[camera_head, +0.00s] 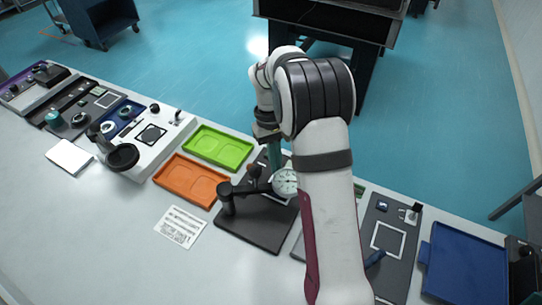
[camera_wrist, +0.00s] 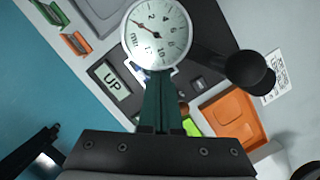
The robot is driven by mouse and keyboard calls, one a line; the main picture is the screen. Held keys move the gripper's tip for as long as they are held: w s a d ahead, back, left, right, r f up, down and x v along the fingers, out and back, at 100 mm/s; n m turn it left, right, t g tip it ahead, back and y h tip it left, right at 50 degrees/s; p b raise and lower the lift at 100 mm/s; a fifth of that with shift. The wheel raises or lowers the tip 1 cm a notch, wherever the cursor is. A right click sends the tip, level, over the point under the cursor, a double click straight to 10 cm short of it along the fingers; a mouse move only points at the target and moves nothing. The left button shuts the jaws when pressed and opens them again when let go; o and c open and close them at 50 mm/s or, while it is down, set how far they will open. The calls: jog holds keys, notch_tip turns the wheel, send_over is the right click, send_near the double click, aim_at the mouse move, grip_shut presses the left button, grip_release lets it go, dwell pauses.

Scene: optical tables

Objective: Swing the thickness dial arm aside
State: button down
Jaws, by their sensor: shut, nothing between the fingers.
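The thickness dial (camera_head: 286,181) is a round white gauge on a black arm (camera_head: 252,188). The arm runs left to a black post (camera_head: 227,200) on a dark base plate (camera_head: 262,226). In the wrist view the dial face (camera_wrist: 157,33) is at the top, with the black arm and post knob (camera_wrist: 250,72) to its right. My gripper (camera_head: 275,168) is shut and empty, its teal fingers pointing down just behind the dial. In the wrist view the closed fingertips (camera_wrist: 159,76) end at the dial's lower rim. I cannot tell whether they touch it.
An orange tray (camera_head: 168,191) and a green tray (camera_head: 240,158) lie left of the stand. A printed card (camera_head: 181,227) lies in front. A small "UP" display (camera_wrist: 113,85) is near the dial. A blue tray (camera_head: 462,270) is at the right. The front left table is clear.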

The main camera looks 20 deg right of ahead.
aim_at(283, 185)
jog(key=s+m, duration=0.1)
jog(key=s, duration=0.2)
jog(key=s+m, duration=0.2)
jog(key=s, duration=0.1)
jog(key=shift+a+m+y, duration=0.15)
jog(key=shift+m+y, duration=0.15)
jog(key=shift+y, duration=0.1)
jog(key=shift+s+a+m+y, duration=0.2)
jog(key=shift+s+a+m, duration=0.2)
jog(key=shift+s+m, duration=0.45)
jog(key=shift+s+a+m+y, duration=0.2)
jog(key=shift+s+a+m, duration=0.2)
jog(key=shift+s+m, duration=0.4)
jog(key=w, duration=0.1)
jog(key=w+d, duration=0.1)
jog(key=w+d+r, duration=0.1)
jog(key=w, duration=0.1)
jog(key=shift+r, duration=0.1)
jog(key=v, duration=0.8)
jog(key=shift+s+r, duration=0.1)
jog(key=shift+s, duration=0.05)
jog(key=shift+r, duration=0.35)
